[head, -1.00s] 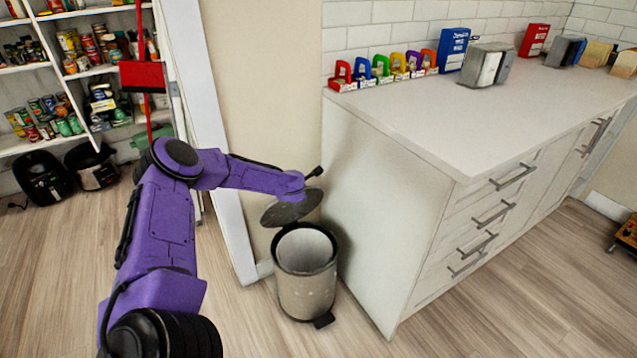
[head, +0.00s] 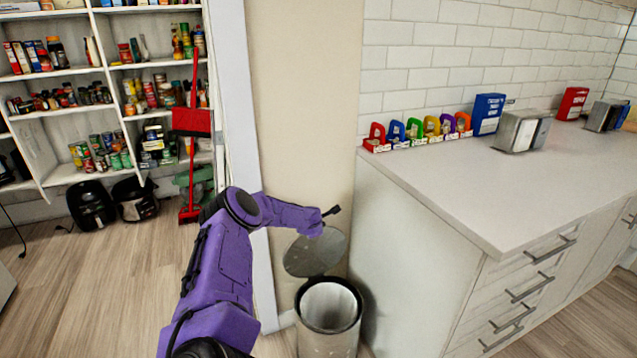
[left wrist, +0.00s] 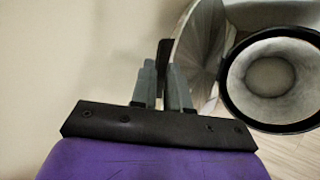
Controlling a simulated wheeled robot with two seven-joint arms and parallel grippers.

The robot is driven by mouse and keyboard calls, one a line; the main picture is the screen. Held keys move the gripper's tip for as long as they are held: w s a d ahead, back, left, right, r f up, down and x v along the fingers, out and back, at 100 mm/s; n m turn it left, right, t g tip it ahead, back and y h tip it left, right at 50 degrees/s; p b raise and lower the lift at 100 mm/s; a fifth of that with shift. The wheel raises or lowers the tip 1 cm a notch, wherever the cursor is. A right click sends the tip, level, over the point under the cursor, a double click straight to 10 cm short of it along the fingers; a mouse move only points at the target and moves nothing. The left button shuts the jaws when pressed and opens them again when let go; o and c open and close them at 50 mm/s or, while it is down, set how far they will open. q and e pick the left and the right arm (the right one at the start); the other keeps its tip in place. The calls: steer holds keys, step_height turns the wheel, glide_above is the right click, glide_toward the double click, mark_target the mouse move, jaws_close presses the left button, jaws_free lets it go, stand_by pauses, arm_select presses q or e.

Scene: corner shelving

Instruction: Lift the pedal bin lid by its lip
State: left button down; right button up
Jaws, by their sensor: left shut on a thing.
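The pedal bin (head: 328,318) stands on the floor between the wall and the counter, its round mouth open and its inside empty. Its grey round lid (head: 312,252) is raised and tilted steeply up behind the mouth. My left gripper (head: 324,217) is at the lid's upper edge. In the left wrist view, my left gripper (left wrist: 163,85) is shut on the lid's lip, with the lid (left wrist: 200,42) seen nearly edge-on and the open bin (left wrist: 270,75) to its right. The fingertips are partly hidden in the head view. My right gripper is not in view.
A white counter (head: 470,190) with drawers stands close to the bin's right. A beige wall (head: 305,110) is right behind the lid. Shelves (head: 50,118) of cans and a red broom (head: 192,122) are at the left. Wooden floor (head: 110,265) is free at the left.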

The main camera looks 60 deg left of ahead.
arm_select(q)
steer(key=c, duration=1.3)
jaws_free()
steer(key=shift+r, duration=0.1)
steer(key=p+v, duration=1)
steer(key=p, duration=0.1)
steer(key=shift+s+d+r, duration=0.15)
steer(key=shift+s+r, duration=0.05)
